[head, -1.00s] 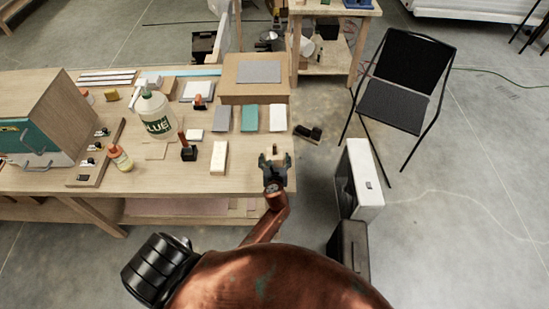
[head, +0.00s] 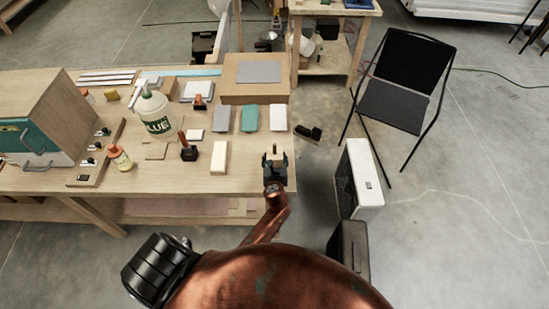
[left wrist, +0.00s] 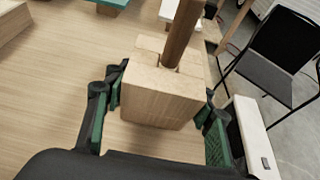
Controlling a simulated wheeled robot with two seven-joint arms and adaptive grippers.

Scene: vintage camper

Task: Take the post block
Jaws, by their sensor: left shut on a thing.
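The post block is a pale wooden block (left wrist: 158,98) with a darker brown post (left wrist: 182,35) standing up from it, seen in the left wrist view. In the head view its top (head: 274,149) shows just beyond my left gripper, near the table's front right corner. My left gripper (head: 275,161) is shut on the block. In the left wrist view its green-padded fingers (left wrist: 162,100) stand on both sides of the block, which looks upright over the tabletop. I cannot tell whether it touches the table. My right gripper is not in view.
The wooden table (head: 240,182) holds a white block (head: 219,157), a black stamp-like piece (head: 189,152), a glue bottle (head: 153,110) and coloured cards (head: 249,118). A white box (head: 361,177) and a black chair (head: 393,108) stand on the floor to the right.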

